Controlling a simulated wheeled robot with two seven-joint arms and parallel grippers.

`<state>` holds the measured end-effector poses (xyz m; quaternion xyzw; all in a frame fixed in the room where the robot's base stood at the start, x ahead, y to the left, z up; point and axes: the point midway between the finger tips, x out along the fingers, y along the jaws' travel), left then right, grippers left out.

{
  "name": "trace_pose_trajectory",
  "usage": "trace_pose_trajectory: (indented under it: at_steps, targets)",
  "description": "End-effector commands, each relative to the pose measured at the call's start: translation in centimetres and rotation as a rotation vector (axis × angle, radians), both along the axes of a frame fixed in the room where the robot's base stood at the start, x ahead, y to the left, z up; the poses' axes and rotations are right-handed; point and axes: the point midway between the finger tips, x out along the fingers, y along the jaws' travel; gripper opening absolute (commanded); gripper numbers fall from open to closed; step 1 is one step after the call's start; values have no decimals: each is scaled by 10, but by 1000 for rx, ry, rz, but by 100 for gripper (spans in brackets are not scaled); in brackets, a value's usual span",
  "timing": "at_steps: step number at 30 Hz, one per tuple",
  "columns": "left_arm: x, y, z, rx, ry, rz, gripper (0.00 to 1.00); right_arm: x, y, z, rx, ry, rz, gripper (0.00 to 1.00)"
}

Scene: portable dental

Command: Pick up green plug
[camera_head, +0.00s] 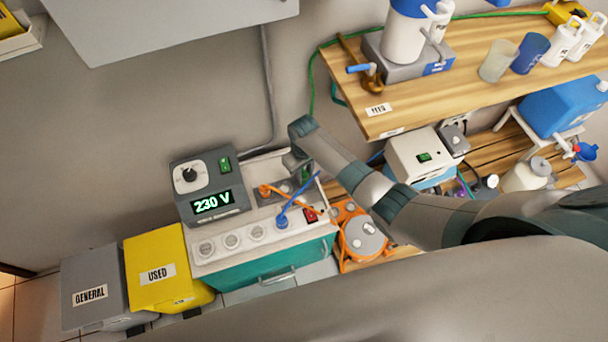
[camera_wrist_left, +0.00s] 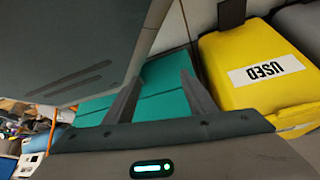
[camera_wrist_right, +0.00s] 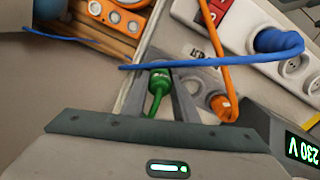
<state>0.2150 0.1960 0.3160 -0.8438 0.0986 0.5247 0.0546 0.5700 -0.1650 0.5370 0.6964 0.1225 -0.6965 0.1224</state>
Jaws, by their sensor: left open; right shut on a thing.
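The green plug (camera_wrist_right: 157,82) shows in the right wrist view between the fingers of my right gripper (camera_wrist_right: 158,88), which is shut on it. Its green cord runs back towards the palm. In the head view my right gripper (camera_head: 296,161) is over the back right of the white socket panel (camera_head: 226,263), and the plug is mostly hidden there. I cannot tell whether the plug is clear of the surface below. In the left wrist view my left gripper (camera_wrist_left: 160,84) is open and empty, in front of the teal cabinet (camera_wrist_left: 158,103).
A blue plug (camera_head: 282,220) and an orange plug (camera_head: 265,190) with cords are beside my right gripper. A 230 V box (camera_head: 205,185) stands on the left. Yellow USED (camera_head: 160,268) and grey GENERAL (camera_head: 92,290) bins stand further left. A wooden shelf (camera_head: 400,118) is at right.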

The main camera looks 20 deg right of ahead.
Motion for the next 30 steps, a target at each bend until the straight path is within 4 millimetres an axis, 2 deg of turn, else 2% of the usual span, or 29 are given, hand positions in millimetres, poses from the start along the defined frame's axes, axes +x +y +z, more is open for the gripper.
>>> trace_pose_trajectory:
  at_steps: [9,15,21,30]
  targets:
    - [-20,6,-6,13,48,0,51,1,0,48,0,-4,1,3]
    - [-22,8,-7,16,52,1,51,1,0,75,1,-2,0,3]
    - [-20,9,-6,16,49,1,51,0,0,87,0,-1,1,3]
    - [-18,9,-6,15,47,2,51,0,0,88,0,0,0,3]
